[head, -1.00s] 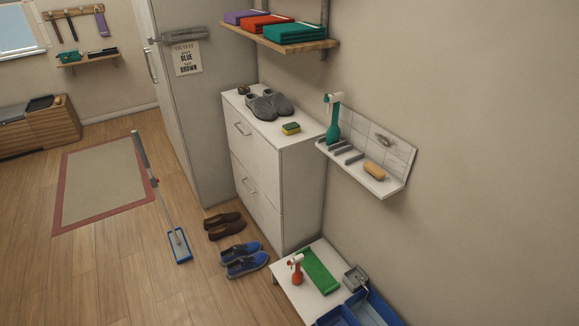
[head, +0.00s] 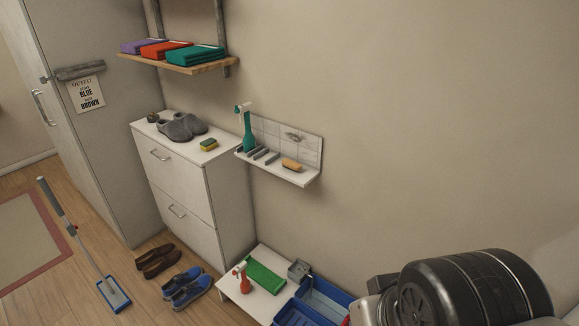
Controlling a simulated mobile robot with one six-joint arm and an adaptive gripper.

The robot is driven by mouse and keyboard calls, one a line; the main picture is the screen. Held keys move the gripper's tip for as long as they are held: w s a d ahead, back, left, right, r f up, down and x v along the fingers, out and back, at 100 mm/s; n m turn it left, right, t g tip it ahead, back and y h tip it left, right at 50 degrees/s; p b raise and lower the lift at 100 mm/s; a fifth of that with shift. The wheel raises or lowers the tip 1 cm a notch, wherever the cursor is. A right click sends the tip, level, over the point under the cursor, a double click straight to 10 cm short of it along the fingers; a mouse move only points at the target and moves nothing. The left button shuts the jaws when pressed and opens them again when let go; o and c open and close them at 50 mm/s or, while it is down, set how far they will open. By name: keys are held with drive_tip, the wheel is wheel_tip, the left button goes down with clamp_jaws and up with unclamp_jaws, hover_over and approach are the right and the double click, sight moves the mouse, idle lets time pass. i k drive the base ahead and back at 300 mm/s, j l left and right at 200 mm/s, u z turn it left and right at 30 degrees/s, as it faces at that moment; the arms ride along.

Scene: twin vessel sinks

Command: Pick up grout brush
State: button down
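No thing in view is clearly recognisable as the grout brush. A tan oblong item (head: 291,165), possibly a brush, lies on the right part of a small white wall shelf (head: 296,180). Its bristles cannot be made out. Several grey bar-shaped pieces (head: 266,157) sit to its left on the same shelf. A teal spray bottle (head: 246,130) with a white head stands upright at the shelf's left end. A black rounded part of my own arm shows at the lower right. My gripper is not in view.
A white cabinet (head: 190,185) stands left of the shelf. Below are a low white table (head: 243,299) with a red spray bottle (head: 242,277) and green cloth (head: 265,277), and blue bins (head: 318,300). Shoes and a flat mop (head: 115,294) occupy the floor.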

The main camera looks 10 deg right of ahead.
sight(286, 162)
drive_tip(key=z, duration=5.3)
drive_tip(key=u, duration=5.3)
drive_tip(key=i+j, duration=0.25)
drive_tip(key=i, duration=0.15)
drive_tip(key=i+j, duration=0.2)
drive_tip(key=i, duration=0.15)
